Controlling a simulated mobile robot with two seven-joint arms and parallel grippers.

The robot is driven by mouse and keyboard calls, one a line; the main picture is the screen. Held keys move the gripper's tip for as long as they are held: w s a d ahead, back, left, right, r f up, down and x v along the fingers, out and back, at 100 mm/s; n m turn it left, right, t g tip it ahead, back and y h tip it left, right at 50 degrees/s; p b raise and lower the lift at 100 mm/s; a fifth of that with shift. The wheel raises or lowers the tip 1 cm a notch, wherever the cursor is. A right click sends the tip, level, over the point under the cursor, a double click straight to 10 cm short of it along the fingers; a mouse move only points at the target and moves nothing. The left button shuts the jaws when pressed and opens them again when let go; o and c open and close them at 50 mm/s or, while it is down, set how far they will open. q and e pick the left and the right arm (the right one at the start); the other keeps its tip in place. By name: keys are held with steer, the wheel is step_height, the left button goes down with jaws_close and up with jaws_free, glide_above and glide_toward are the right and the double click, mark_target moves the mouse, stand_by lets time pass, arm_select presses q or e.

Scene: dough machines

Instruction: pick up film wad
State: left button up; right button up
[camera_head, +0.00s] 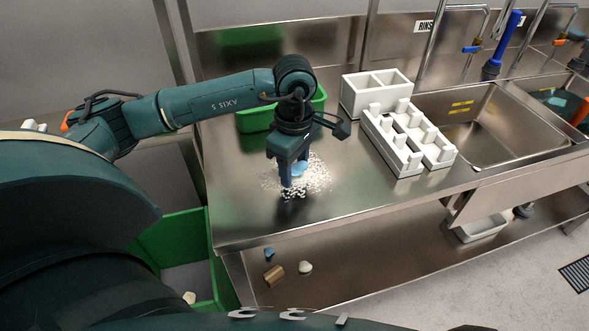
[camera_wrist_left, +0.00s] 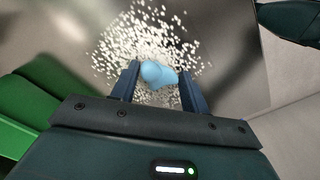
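The film wad is a small light-blue lump (camera_head: 299,168) on the steel counter, among scattered white bits. It also shows in the left wrist view (camera_wrist_left: 156,74), between the fingertips. My left gripper (camera_head: 294,174) points down over the white bits with its fingers on either side of the wad. In the left wrist view the fingers of my left gripper (camera_wrist_left: 158,78) stand apart, and I see no clear grip on the wad. Part of the wad is hidden by a finger in the head view. My right gripper is not in view.
A green bin (camera_head: 258,118) stands behind my left gripper. A white two-part box (camera_head: 376,92) and a white rack (camera_head: 410,143) stand to the right, before the sink (camera_head: 500,125). Small items, one blue (camera_head: 269,254), lie on the lower shelf. Another green bin (camera_head: 172,228) is at lower left.

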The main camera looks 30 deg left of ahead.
arm_select(q)
steer(key=c, duration=0.5)
steer(key=shift+c, duration=0.2)
